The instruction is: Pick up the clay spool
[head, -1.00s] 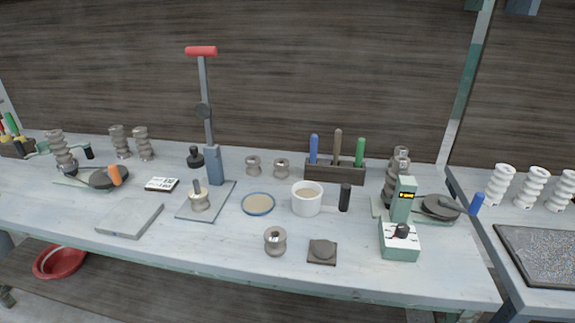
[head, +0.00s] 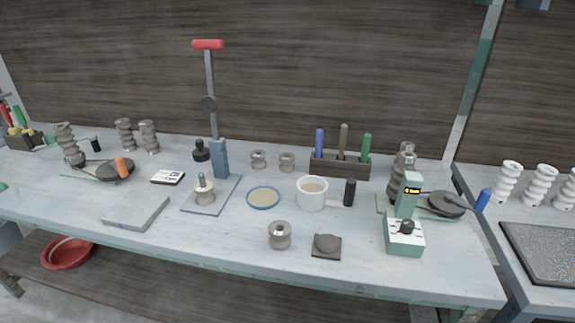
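A grey-brown clay spool (head: 280,235) stands upright near the front edge of the workbench, with a wide rim at top and bottom. A similar spool (head: 205,193) sits on the base plate of the press, around a pin. Two smaller spools stand at the back, one (head: 258,159) left of the other (head: 287,162). I cannot tell which of these the task means. Neither of my grippers can be made out. A small green bit shows at the left edge, too little to identify.
Near the front spool are a flat dark block (head: 327,246), a white cup (head: 312,193), a blue-rimmed dish (head: 263,197) and a green device (head: 404,232). The tall press (head: 220,158) stands behind left. A grey slab (head: 137,211) lies left; bench between it and the spool is clear.

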